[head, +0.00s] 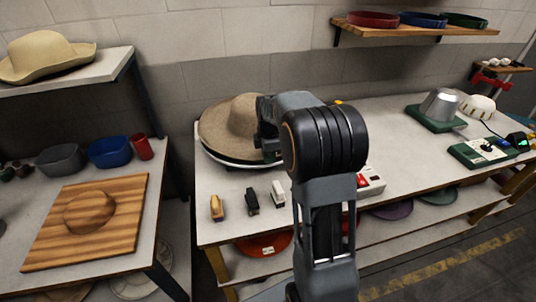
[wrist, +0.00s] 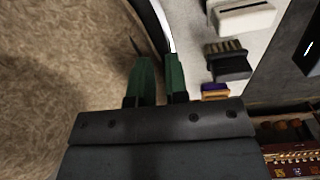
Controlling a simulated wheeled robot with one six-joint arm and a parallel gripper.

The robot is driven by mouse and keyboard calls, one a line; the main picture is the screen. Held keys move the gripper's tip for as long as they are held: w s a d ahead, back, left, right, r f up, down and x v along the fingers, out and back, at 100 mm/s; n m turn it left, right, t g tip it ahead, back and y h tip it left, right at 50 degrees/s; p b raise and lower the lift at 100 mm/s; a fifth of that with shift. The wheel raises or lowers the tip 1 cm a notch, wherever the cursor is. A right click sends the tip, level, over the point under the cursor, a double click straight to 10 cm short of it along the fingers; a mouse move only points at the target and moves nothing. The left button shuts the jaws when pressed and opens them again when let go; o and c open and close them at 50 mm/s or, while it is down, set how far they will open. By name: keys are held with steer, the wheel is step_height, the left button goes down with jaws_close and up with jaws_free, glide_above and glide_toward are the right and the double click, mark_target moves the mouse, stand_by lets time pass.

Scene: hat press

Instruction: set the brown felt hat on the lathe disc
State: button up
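The brown felt hat (head: 232,120) is on the table at the left of my arm in the head view, with its crown up. A round disc with a pale rim (head: 232,160) shows under the front of its brim, and I take it for the lathe disc. My gripper (head: 270,153) is at the right side of the hat, partly hidden by my own wrist. In the wrist view, the felt (wrist: 60,60) fills the left side. The green fingers (wrist: 160,75) stand close together with a narrow gap, at the brim's edge. Whether the brim is pinched between them is unclear.
A tan brush (head: 217,208), a black brush (head: 252,201) and a white-topped brush (head: 278,193) stand in front of the hat. A white box with a red button (head: 370,181) is right of my arm. A wooden board (head: 125,220) lies on the left table.

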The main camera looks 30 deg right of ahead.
steer(key=o, duration=0.3)
steer(key=shift+s+f, duration=0.25)
steer(key=shift+w+r, duration=0.25)
steer(key=shift+r, duration=0.25)
steer(key=r, duration=1.3)
steer(key=shift+s+d+r, duration=0.1)
steer(key=shift+s+r, duration=0.1)
steer(key=shift+s, duration=0.15)
steer(key=shift+s+a+f+m+t, duration=0.6)
steer(key=shift+s+a+f+m, duration=1.05)
steer(key=shift+s+m, duration=1.2)
steer(key=shift+s+a+f+m+t, duration=0.6)
steer(key=shift+s+a+f+m, duration=0.6)
steer(key=shift+s+a+m, duration=1.6)
steer(key=shift+s+a+f+m+t, duration=0.6)
steer(key=shift+s+a+f+m, duration=0.65)
steer(key=shift+s+m, duration=1.65)
